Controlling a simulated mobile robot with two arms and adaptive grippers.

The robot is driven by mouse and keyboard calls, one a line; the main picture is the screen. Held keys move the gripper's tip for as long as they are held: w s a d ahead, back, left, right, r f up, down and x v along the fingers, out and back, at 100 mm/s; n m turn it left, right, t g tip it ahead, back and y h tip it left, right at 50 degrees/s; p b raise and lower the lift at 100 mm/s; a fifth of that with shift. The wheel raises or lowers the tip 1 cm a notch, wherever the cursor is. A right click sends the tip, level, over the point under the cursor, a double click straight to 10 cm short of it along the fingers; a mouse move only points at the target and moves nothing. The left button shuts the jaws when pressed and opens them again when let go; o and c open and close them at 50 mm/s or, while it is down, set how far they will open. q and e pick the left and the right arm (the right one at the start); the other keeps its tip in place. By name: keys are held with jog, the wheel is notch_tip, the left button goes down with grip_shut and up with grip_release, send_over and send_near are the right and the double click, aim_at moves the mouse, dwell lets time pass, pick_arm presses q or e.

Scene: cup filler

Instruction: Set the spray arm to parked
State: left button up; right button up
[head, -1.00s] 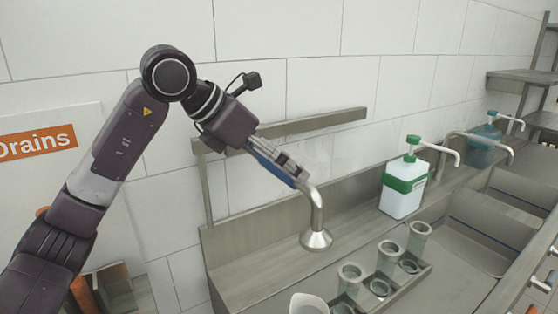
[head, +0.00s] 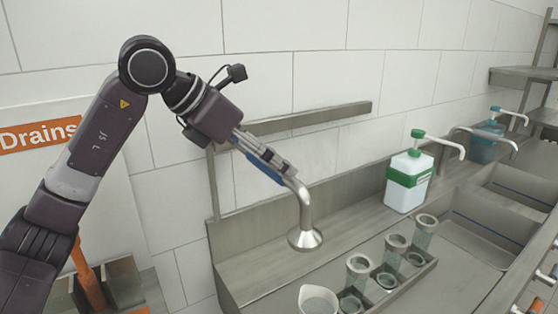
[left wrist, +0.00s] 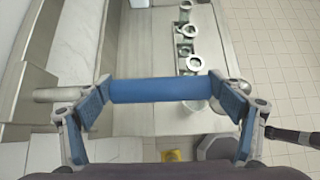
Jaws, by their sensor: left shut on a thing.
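The spray arm (head: 304,210) is a bent metal pipe ending in a flared round head that points down, in the middle of the head view. Its blue grip (head: 264,168) slopes up and left from the bend. My left gripper (head: 275,160) is shut on this blue grip. In the left wrist view the blue grip (left wrist: 155,90) lies crosswise between the finger pads of my left gripper (left wrist: 160,97). The far end of the pipe toward its mount is hidden by my gripper and wrist in the head view. My right gripper is not in view.
A metal ledge (head: 310,119) runs along the tiled wall behind the spray arm. A rack (head: 405,285) of several cups stands below right, with a white jug (head: 318,300) in front. A green-and-white pump bottle (head: 409,182) stands farther right. A Drains sign (head: 40,135) is at left.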

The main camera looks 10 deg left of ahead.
pick_arm(q)
jog(key=shift+s+a+f, duration=0.1)
jog(key=shift+s+a, duration=0.5)
jog(key=shift+a, duration=0.05)
jog(key=shift+w, duration=0.1)
jog(key=o, duration=1.4)
jog(key=shift+o, duration=0.9)
jog(key=shift+s+a, duration=0.1)
jog(key=shift+s, duration=0.1)
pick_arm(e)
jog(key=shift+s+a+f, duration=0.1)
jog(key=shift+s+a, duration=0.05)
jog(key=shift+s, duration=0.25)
pick_arm(q)
jog(key=shift+r, duration=0.2)
jog(key=v, duration=1.2)
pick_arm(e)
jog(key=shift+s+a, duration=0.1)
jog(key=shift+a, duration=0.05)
